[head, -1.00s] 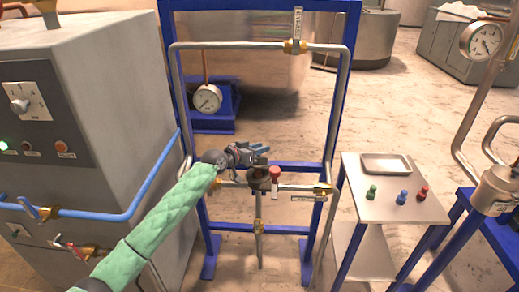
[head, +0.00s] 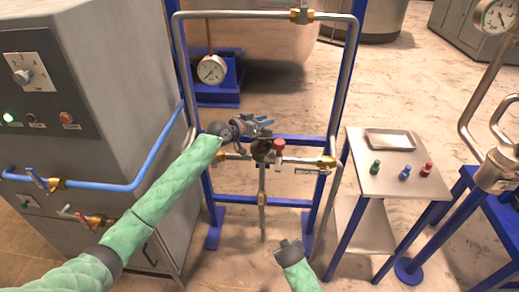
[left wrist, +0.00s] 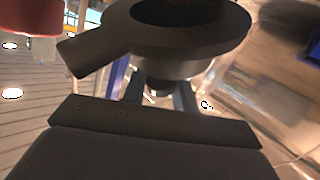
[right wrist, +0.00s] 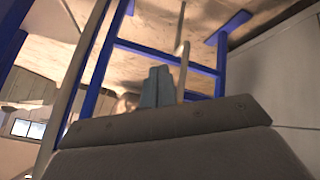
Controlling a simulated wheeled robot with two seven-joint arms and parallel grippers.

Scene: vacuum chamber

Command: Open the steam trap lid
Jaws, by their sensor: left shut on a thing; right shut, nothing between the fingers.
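The steam trap (head: 263,150) is a dark round body on the horizontal pipe of the blue frame. My left gripper (head: 264,122) reaches in from the left, just above it. The left wrist view shows a dark ring-shaped part with a side tab (left wrist: 185,37), close in front of the left fingers (left wrist: 163,97). The fingers are shut on a part there, seemingly the trap lid; the ring hides most of the grip. My right gripper (head: 289,246) is low in front of the frame, shut and empty. Its closed fingers (right wrist: 158,88) show in the right wrist view.
A red-capped knob (head: 279,146) stands just right of the trap. A side table (head: 390,165) with a metal tray (head: 390,139) and small coloured pieces is to the right. A grey cabinet (head: 105,110) with a blue pipe (head: 110,187) is to the left. Floor in front is clear.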

